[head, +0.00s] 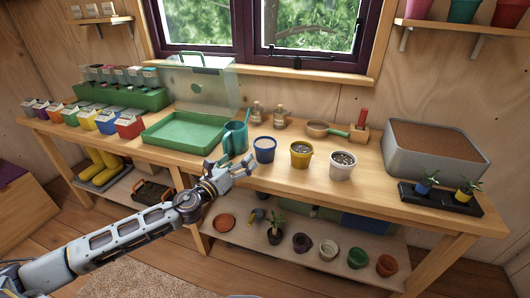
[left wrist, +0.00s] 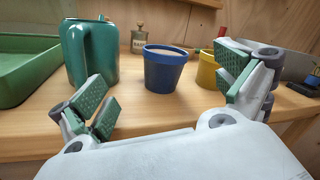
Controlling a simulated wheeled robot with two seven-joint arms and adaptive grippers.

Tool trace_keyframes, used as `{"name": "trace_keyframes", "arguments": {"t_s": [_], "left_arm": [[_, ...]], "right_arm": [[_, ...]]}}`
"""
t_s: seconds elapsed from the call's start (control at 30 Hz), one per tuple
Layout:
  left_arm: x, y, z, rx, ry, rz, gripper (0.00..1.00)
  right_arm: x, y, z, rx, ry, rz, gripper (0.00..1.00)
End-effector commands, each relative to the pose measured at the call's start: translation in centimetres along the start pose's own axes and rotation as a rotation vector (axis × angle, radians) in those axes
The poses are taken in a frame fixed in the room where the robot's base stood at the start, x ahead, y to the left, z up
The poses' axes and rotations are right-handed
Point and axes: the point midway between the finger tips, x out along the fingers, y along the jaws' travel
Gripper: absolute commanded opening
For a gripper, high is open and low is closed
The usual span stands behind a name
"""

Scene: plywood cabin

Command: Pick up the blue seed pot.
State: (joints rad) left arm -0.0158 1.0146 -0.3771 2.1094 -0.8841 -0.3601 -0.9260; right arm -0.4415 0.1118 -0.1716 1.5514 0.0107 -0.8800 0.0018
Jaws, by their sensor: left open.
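The blue seed pot (head: 264,150) stands upright on the wooden bench, between the teal watering can (head: 235,137) and the yellow pot (head: 301,154). In the left wrist view the blue pot (left wrist: 164,68) is ahead, roughly midway between my open fingers. My left gripper (head: 233,168) is open and empty at the bench's front edge, in front of and to the left of the blue pot, apart from it. In the left wrist view my left gripper (left wrist: 165,95) shows both green-padded fingers spread wide. My right gripper is not in view.
A white pot (head: 342,165) stands right of the yellow one. A green tray (head: 185,134) lies left of the can. Bottles, a scoop and a grey soil tub (head: 435,149) stand behind and right. A lower shelf holds several pots.

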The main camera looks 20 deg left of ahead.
Motion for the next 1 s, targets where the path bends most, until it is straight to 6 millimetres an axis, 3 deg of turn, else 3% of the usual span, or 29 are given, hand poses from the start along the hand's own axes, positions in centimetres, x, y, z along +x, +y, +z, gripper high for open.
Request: {"name": "trace_keyframes", "arguments": {"t_s": [0.2,0.33,1.0], "left_arm": [[0.6,0.3,0.7,0.303,0.066,-0.103,0.99],[0.7,0.6,0.8,0.402,0.091,-0.135,0.99],[1.1,0.6,0.8,0.434,0.099,-0.145,0.99]], "right_arm": [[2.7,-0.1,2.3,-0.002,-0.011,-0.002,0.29],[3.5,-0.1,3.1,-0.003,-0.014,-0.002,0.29],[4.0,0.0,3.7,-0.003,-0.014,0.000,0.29]]}}
